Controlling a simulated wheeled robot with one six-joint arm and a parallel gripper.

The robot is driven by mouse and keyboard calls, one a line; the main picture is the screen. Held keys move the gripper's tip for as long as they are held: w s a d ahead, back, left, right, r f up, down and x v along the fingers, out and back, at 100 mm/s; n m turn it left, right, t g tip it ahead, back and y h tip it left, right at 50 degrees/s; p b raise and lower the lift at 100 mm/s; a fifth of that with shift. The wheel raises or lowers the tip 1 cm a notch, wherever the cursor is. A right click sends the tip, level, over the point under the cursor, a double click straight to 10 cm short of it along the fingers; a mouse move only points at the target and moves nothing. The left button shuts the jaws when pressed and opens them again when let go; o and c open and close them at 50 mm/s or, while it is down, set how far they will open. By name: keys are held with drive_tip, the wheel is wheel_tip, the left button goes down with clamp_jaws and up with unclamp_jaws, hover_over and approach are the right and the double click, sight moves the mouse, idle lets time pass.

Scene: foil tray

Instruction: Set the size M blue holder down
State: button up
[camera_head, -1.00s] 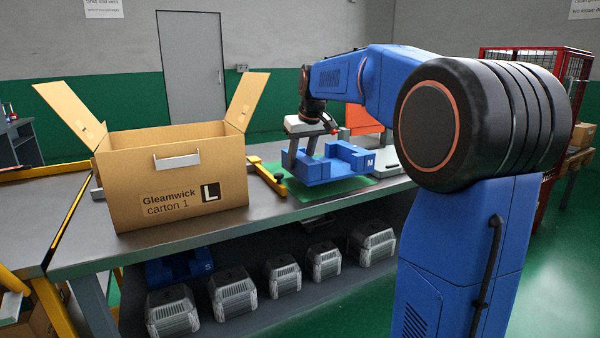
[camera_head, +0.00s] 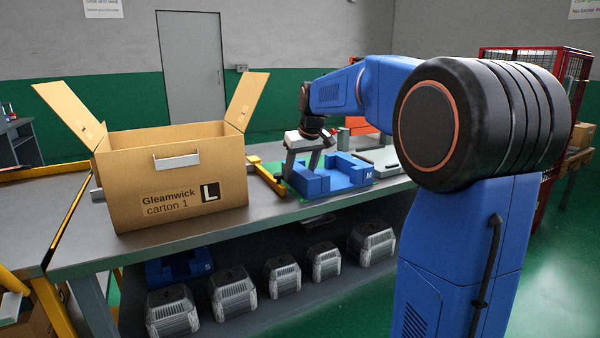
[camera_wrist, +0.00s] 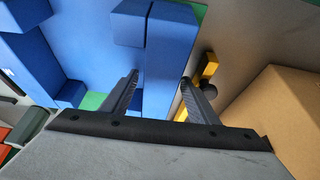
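The size M blue holder (camera_head: 340,178) is a blue block with raised sides and a white M on its front right. It sits low over a green mat (camera_head: 372,183) on the bench and looks level and resting there. My gripper (camera_head: 303,168) points down at the holder's left side. In the wrist view, the fingers of my gripper (camera_wrist: 160,85) stand on either side of a blue wall of the holder (camera_wrist: 160,75). Slivers of green show beside the wall, so the fingers look a little apart from it. The exact contact at the fingertips is hard to see.
An open carton (camera_head: 180,185) marked L stands left on the bench (camera_head: 240,220), with a yellow bar (camera_head: 266,175) between it and the holder. A smaller blue holder (camera_head: 180,267) marked S and several grey units (camera_head: 232,293) fill the shelf below.

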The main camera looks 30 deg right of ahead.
drive_tip(key=v, duration=1.1)
drive_tip(key=shift+r, duration=0.4)
drive_tip(key=shift+s+r, duration=0.15)
drive_tip(key=shift+r, duration=0.05)
drive_tip(key=s+a+f, duration=0.4)
drive_tip(key=s+f, duration=0.1)
drive_tip(key=s, duration=0.4)
drive_tip(key=s+a+f, duration=0.3)
drive_tip(key=s+f, duration=0.1)
drive_tip(key=s, duration=0.5)
drive_tip(key=s+a+f, duration=0.1)
drive_tip(key=s+f, duration=0.7)
drive_tip(key=s+a+f, duration=0.2)
drive_tip(key=s+f, duration=0.7)
drive_tip(key=shift+s+a, duration=0.3)
drive_tip(key=shift+a, duration=0.05)
